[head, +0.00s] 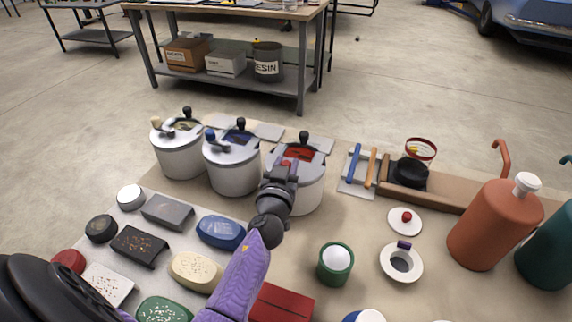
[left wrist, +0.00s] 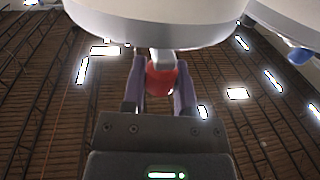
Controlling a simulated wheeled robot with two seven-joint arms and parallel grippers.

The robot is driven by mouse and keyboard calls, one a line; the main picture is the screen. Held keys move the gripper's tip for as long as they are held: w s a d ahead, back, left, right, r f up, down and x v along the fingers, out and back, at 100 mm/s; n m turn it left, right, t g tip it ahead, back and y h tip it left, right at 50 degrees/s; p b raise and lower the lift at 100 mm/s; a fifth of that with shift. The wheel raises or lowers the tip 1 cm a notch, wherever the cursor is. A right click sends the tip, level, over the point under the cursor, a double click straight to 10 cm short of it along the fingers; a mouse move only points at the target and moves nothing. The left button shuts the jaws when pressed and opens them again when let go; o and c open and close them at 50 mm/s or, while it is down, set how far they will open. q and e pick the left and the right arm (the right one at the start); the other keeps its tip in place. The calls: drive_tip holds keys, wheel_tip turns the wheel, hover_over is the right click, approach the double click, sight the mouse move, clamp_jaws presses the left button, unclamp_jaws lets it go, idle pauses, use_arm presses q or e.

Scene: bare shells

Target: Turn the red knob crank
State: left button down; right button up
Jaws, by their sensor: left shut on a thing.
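The red knob (left wrist: 161,78) of the crank sits between the two fingers of my left gripper (left wrist: 159,88), which is shut on it. In the head view the knob is mostly hidden by my left gripper (head: 284,172), which reaches over the near side of the rightmost white pot (head: 311,194). That pot has a red panel (head: 300,153) and a black top knob (head: 303,138) on its lid. In the left wrist view the white pot body (left wrist: 155,22) fills the top. My right gripper is not in view.
A white pot with a blue crank (head: 232,175) stands close on the left, and another white pot (head: 180,155) beyond it. Soap-like blocks lie at front left. A green cup (head: 335,264) and an orange pump bottle (head: 495,225) stand to the right.

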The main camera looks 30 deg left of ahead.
sight(274, 159)
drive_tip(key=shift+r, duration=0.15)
